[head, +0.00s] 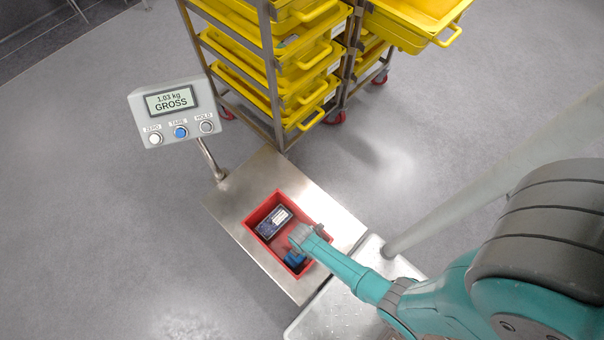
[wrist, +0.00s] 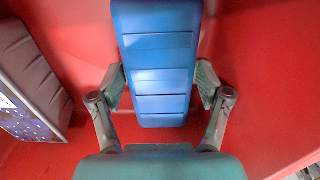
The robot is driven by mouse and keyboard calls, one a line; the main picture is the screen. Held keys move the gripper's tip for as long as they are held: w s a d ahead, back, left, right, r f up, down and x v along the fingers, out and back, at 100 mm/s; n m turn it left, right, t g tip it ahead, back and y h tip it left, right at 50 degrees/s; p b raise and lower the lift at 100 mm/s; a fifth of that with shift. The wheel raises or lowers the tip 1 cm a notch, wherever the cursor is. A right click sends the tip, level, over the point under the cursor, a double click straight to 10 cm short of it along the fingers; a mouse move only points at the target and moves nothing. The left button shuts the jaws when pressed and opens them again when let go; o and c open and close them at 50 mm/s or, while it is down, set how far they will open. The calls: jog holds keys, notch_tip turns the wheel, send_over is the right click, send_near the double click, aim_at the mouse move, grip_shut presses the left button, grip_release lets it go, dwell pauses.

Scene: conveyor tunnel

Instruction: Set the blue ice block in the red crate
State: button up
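The blue ice block (wrist: 160,85) is a ribbed slab inside the red crate, between the two fingers of my gripper (wrist: 161,88) in the wrist view. The finger pads appear to press on both its long sides. In the head view the block (head: 293,260) shows partly beneath my gripper (head: 300,247), which reaches down into the crate's near right part. The red crate (head: 257,211) stands on a metal scale platform. I cannot tell whether the block rests on the crate's floor. A dark box with a printed label (head: 273,222) lies in the crate's left part; it also shows in the wrist view (wrist: 35,90).
The scale platform (head: 235,200) carries a display (head: 172,105) on a post, reading 1.03 kg gross. A wheeled metal rack (head: 270,70) with yellow trays (head: 300,75) stands behind. A light pole (head: 470,190) rises on the right. The grey floor to the left is clear.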

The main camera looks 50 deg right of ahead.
jog(key=shift+r, duration=0.1)
jog(key=s+r+m+t, duration=0.4)
jog(key=r+m+t, duration=0.1)
jog(key=r, duration=1.3)
jog(key=s+r+m+t, duration=0.5)
jog(key=r+m, duration=0.2)
jog(key=r, duration=1.1)
jog(key=s+r+m+t, duration=0.5)
jog(key=r+m, duration=0.1)
jog(key=r, duration=1.2)
jog(key=shift+r, duration=0.3)
